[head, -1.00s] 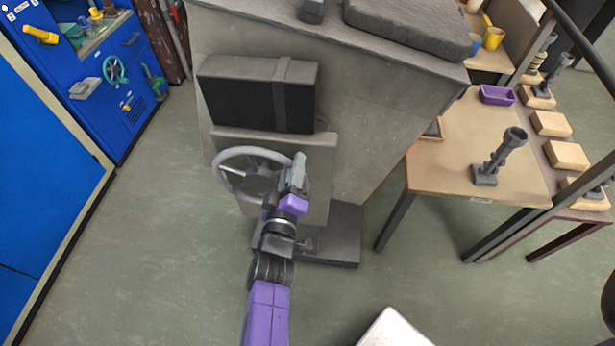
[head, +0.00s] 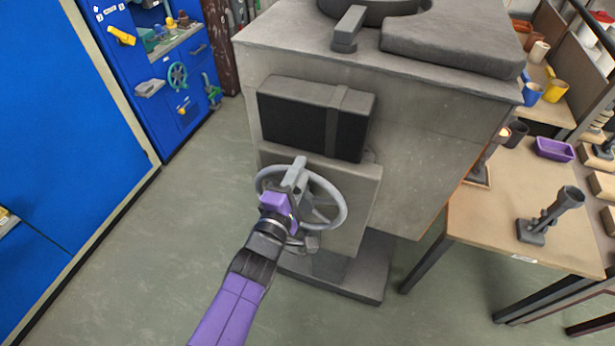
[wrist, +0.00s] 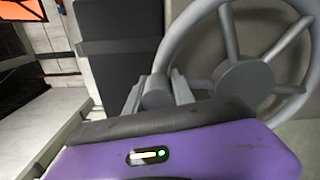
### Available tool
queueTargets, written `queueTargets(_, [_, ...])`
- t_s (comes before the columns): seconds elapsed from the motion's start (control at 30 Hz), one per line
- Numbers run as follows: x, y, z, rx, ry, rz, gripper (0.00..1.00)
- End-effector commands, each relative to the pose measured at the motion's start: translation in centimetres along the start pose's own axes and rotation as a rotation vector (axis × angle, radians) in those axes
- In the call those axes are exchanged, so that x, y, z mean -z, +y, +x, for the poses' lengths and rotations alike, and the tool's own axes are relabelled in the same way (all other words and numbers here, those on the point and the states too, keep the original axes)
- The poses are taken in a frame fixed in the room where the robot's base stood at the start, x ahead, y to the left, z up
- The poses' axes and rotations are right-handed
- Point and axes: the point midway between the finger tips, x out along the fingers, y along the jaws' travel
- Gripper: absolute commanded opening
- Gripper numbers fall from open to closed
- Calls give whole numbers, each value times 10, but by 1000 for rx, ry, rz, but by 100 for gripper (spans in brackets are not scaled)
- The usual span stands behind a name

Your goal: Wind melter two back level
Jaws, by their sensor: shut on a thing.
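The grey melter (head: 420,140) stands in the middle of the head view with a flat top. A light grey handwheel (head: 343,212) is mounted on its front panel. My gripper (head: 297,172) is shut on the handwheel at the upper left of its rim, seen in the head view. In the wrist view the wheel's rim and spokes (wrist: 238,76) fill the upper right, and my gripper's fingers (wrist: 165,90) close around a grip at the rim's lower left. The fingertips themselves are partly hidden there.
A wooden table (head: 500,225) with a grey burner-like stand (head: 550,215) and a purple tray (head: 555,149) is at the right. A blue cabinet (head: 160,90) stands at the back left. A dark vented box (head: 315,118) sits above the wheel. The floor at left is clear.

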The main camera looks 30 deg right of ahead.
Motion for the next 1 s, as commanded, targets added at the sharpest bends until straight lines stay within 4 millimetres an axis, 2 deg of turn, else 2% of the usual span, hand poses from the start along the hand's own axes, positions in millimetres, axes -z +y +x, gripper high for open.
queueTargets(0.03, [-1, 5, 2, -12, -9, -21, 0])
queueTargets(0.3, [4, 7, 2, -14, -8, -84, 0])
queueTargets(0.73, [5, 8, 2, -15, -7, -90, 0])
queueTargets(0.77, [5, 8, 2, -15, -7, -90, 32])
queueTargets(0.8, [5, 8, 2, -15, -7, -89, 39])
queueTargets(0.87, [5, 8, 2, -14, -7, -89, 50])
queueTargets(1.0, [6, 6, 2, -9, -5, -88, 50])
